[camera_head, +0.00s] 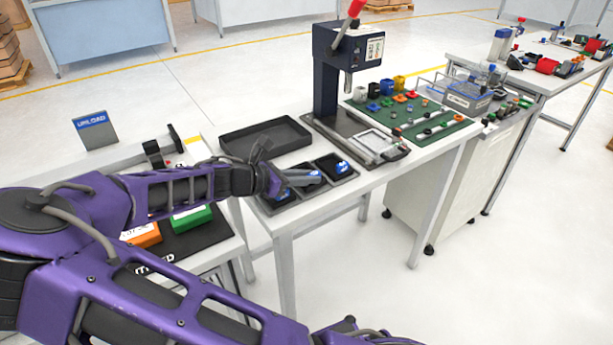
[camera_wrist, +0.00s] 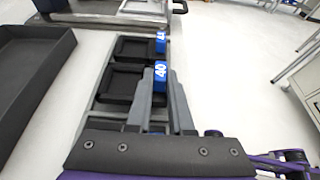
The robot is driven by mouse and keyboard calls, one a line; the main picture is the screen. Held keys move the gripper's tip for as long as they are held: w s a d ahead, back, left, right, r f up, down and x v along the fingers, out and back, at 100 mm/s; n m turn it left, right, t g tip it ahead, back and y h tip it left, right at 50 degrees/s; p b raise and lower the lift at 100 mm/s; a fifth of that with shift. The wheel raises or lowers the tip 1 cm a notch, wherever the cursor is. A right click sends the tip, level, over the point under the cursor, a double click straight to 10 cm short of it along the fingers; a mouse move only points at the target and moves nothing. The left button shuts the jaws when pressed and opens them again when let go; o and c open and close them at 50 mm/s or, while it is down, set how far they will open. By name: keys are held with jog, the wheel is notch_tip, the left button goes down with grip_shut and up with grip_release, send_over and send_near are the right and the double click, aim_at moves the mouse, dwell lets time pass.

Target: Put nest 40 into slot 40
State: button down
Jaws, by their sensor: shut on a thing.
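Nest 40 is a black square tray (camera_wrist: 119,86) with a blue tab (camera_wrist: 160,76) marked 40 on its right side in the wrist view. My gripper (camera_wrist: 160,84) is shut on this tab, with one grey finger on each side. In the head view my gripper (camera_head: 316,178) is over the middle of the row of black compartments at the table's near edge. The nest lines up with the row, but I cannot tell whether it is seated or slightly raised. No separate slot 40 marking is visible; the floor under the nest is hidden.
Another black nest (camera_wrist: 134,48) with a blue tab lies just beyond. A blue-tabbed compartment (camera_head: 284,197) is on the near side, partly under my gripper. An empty black tray (camera_head: 264,138) stands left, and a dark press (camera_head: 328,80) stands behind. Open floor lies right.

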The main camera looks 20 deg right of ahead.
jog(key=shift+f, duration=0.5)
jog(key=c, duration=0.7)
grip_release()
jog(key=shift+c, duration=0.2)
jog(key=p+v, duration=0.2)
jog(key=v, duration=1.5)
jog(key=shift+r+p, duration=0.2)
jog(key=shift+p, duration=0.2)
jog(key=shift+a, duration=0.15)
